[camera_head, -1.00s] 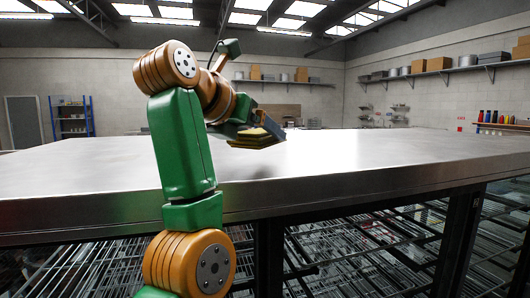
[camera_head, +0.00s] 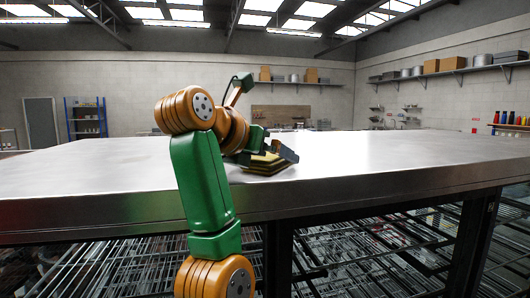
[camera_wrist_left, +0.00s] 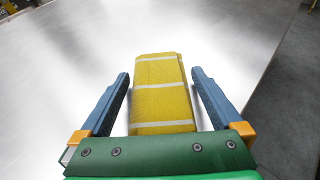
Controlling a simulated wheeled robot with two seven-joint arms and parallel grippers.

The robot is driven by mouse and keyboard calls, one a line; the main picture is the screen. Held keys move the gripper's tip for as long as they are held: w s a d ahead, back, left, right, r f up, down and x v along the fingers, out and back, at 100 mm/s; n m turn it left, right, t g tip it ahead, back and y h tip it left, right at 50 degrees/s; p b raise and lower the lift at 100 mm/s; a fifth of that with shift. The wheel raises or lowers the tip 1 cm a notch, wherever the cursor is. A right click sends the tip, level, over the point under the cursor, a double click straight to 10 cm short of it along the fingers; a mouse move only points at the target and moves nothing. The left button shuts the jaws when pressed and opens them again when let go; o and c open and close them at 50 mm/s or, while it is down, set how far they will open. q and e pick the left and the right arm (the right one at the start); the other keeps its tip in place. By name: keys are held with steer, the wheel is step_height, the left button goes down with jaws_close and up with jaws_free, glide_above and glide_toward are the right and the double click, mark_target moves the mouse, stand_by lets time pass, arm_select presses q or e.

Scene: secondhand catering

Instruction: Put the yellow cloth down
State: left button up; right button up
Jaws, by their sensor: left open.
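The yellow cloth (camera_wrist_left: 163,92), folded with pale stripes, lies on the steel table (camera_head: 370,179). It also shows in the head view (camera_head: 263,165), partly hidden by my gripper. My left gripper (camera_wrist_left: 158,80) is open, with one blue finger on each side of the cloth and a gap between each finger and the cloth. In the head view, my left gripper (camera_head: 276,150) is low over the tabletop at the cloth. My right gripper is not in view.
The tabletop is bare around the cloth. Its front edge (camera_head: 350,207) is close by, with wire racks (camera_head: 350,255) below. Wall shelves (camera_head: 450,71) with boxes and pots are far back.

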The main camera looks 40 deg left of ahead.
arm_select(q)
steer(key=shift+f+b+v, duration=0.1)
steer(key=shift+b+v, duration=0.6)
steer(key=shift+b, duration=0.7)
steer(key=shift+f+b+v, duration=0.15)
steer(key=shift+b+v, duration=0.5)
steer(key=shift+b, duration=0.7)
steer(key=v, duration=0.3)
steer(key=b+v, duration=0.1)
steer(key=v, duration=0.2)
steer(key=b+v, duration=0.1)
steer(key=v, duration=0.2)
steer(key=shift+s+r, duration=0.25)
steer(key=shift+r, duration=0.2)
steer(key=shift+w, duration=0.15)
